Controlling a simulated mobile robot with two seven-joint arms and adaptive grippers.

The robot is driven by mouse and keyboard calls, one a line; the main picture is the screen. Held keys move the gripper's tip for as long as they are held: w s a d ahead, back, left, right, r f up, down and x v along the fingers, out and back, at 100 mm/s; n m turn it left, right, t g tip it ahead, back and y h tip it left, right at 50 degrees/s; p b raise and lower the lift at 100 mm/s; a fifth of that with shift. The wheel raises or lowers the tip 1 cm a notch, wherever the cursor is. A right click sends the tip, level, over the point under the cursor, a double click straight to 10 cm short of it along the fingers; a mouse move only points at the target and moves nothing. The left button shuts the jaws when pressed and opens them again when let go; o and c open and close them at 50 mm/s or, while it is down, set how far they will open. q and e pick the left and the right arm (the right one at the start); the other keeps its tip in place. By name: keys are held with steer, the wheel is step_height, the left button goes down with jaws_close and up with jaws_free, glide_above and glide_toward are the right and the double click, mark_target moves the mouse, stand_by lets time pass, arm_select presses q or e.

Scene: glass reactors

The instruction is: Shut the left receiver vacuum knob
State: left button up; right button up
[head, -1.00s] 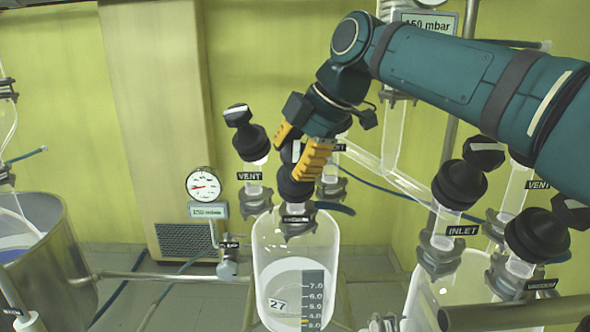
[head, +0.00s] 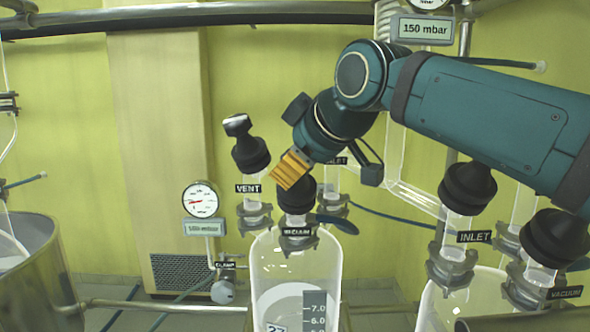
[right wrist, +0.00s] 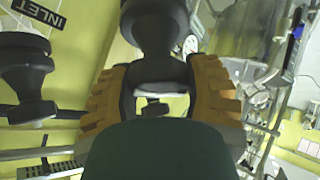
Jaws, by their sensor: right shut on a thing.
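The left receiver (head: 270,268) is a clear glass vessel with a level scale. Its black vacuum knob (head: 297,196) stands upright on top, above a label that reads VACUUM. My right gripper (head: 292,170), with yellow ribbed fingers, comes down from the upper right and is shut on the top of this knob. The fingers cover the knob's handle in the head view. In the right wrist view the knob (right wrist: 155,25) lies just beyond and between the two fingers (right wrist: 160,82). My left gripper is in neither view.
The black VENT knob (head: 250,152) stands close on the left. An INLET neck (head: 333,185) is just behind on the right. The right-hand receiver's INLET knob (head: 467,188) and VACUUM knob (head: 556,238) stand under my right forearm. A gauge (head: 201,198) hangs at the left.

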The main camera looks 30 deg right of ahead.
steer(key=m+h, duration=0.1)
steer(key=m, duration=0.2)
steer(key=m+t+h+b, duration=0.1)
steer(key=m+h, duration=0.1)
steer(key=m, duration=0.1)
steer(key=shift+m, duration=0.3)
stand_by(0.4)
steer(key=o, duration=1.2)
steer(key=shift+d, duration=0.1)
steer(key=v, duration=1.2)
